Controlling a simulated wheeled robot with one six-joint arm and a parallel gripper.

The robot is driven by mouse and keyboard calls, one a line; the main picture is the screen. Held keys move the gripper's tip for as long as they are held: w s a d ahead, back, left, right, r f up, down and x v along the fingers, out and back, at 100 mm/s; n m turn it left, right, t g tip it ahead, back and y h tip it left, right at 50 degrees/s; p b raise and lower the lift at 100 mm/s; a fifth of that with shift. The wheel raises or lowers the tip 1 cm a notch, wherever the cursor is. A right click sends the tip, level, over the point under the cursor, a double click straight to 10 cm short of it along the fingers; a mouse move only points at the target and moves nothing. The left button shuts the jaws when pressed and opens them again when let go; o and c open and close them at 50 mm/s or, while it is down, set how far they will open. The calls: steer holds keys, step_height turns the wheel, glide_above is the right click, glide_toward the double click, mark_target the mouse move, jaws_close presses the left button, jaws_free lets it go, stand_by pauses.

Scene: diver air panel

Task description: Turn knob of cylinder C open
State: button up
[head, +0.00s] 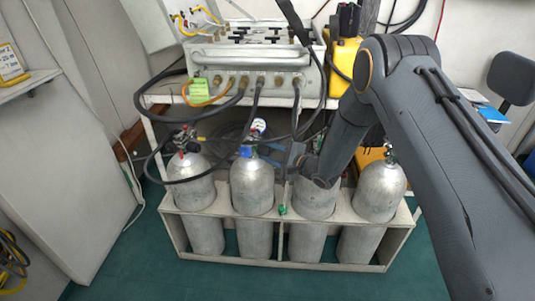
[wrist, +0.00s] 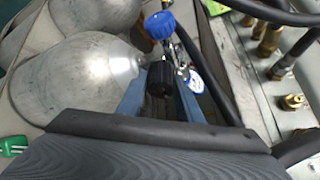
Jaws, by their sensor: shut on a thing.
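Several grey cylinders stand in a white rack in the head view; I can read no letters on them. My gripper (head: 283,152) reaches in from the right, beside the valve of the second cylinder from the left (head: 252,188). In the wrist view its blue fingers (wrist: 160,98) are around a black knob (wrist: 158,78) on that cylinder's valve, shut on it. A blue knob (wrist: 160,24) is on the valve's far side; it also shows in the head view (head: 245,151). The cylinder's shoulder (wrist: 80,80) fills the left of the wrist view. The knob's turn position cannot be told.
A gauge (wrist: 195,82) sits close beside the fingers. Black hoses run from the air panel (head: 270,85) above down around the valves. The rack (head: 230,262) has a green item (head: 282,210) at its front. The other cylinders stand close on both sides.

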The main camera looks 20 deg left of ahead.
steer(key=n+t+y+b, duration=0.1)
steer(key=n+b, duration=0.1)
steer(key=n, duration=0.1)
steer(key=shift+f, duration=0.2)
steer(key=n+y+b, duration=0.1)
steer(key=n+b, duration=0.1)
steer(key=n, duration=0.1)
steer(key=shift+n+t+b, duration=0.3)
steer(key=shift+t, duration=0.1)
steer(key=n+y+b, duration=0.2)
steer(key=n+b, duration=0.1)
steer(key=n, duration=0.1)
steer(key=shift+w+n, duration=0.1)
steer(key=shift+n, duration=0.2)
steer(key=shift+r+n+g+y+b, duration=0.1)
steer(key=shift+n+g+y+b, duration=0.65)
steer(key=shift+n, duration=0.75)
steer(key=shift+n+b, duration=0.3)
steer(key=o, duration=0.8)
steer(key=shift+c, duration=0.2)
steer(key=shift+r, duration=0.1)
step_height(320, 180, up, 10)
steer(key=shift+p, duration=0.35)
